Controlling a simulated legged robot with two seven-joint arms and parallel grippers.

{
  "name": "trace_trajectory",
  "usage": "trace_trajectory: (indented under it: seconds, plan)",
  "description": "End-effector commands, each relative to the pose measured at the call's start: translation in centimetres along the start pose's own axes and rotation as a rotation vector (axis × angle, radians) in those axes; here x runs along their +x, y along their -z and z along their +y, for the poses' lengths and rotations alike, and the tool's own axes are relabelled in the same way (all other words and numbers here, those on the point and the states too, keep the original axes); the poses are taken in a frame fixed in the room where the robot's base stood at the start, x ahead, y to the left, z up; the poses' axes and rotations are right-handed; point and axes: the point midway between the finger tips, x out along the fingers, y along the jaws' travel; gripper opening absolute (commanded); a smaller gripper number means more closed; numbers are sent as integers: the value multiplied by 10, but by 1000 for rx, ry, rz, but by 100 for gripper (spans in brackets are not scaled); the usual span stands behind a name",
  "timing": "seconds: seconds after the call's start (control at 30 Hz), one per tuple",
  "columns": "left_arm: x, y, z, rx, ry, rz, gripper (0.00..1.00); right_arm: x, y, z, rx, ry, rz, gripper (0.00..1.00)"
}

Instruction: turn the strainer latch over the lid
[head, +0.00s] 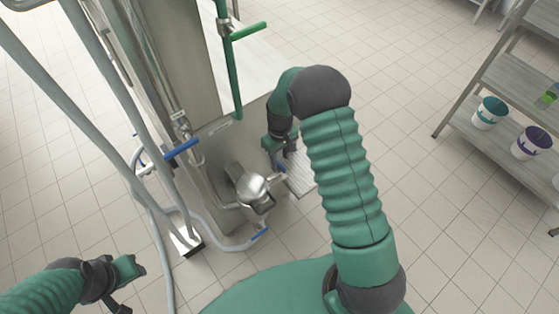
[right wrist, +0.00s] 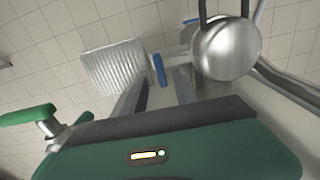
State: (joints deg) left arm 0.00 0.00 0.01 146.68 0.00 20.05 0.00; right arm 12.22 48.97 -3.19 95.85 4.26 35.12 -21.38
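The strainer (head: 251,187) is a shiny metal body with a rounded lid, low on the machine in the middle of the head view. Its round metal end (right wrist: 228,48) fills the upper right of the right wrist view. A dark bar-like part (head: 262,205), possibly the latch, shows at its front; dark bars also show above the metal end in the wrist view. My right gripper (right wrist: 158,92) is open, its fingers apart. A blue handle (right wrist: 159,70) appears between and beyond the fingertips; contact cannot be told. My left gripper (head: 122,290) is at lower left, away from the strainer.
A ribbed metal tray (right wrist: 114,67) lies beside the blue handle. Grey hoses (head: 150,200) and a steel column (head: 180,60) stand left of the strainer. A green-handled pipe (head: 232,70) rises behind. A shelf with buckets (head: 490,112) is at right. Floor between is clear.

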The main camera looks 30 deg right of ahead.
Motion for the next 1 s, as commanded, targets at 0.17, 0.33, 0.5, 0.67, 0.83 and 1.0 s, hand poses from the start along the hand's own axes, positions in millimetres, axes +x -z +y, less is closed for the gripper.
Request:
trace_trajectory:
  seconds: [0.17, 0.33, 0.5, 0.67, 0.83, 1.0]
  plan:
    - [-3, 1, 0, 0, 0, 0, 36, -55, 2, 0, -1, -2, 5, 35]
    - [-4, 1, 0, 0, 0, 0, 36, -101, 2, 0, -1, -2, 5, 35]
    - [-5, 1, 0, 0, 0, 0, 36, -127, 3, 0, -1, -1, 3, 35]
    - [-5, 1, 0, 0, 0, 0, 36, -133, 2, 0, -1, 0, 0, 35]
    - [-5, 1, 0, 0, 0, 0, 36, -133, 2, 0, -1, 0, 0, 35]
    - [-5, 1, 0, 0, 0, 0, 36, -133, 2, 0, -1, 0, 0, 35]
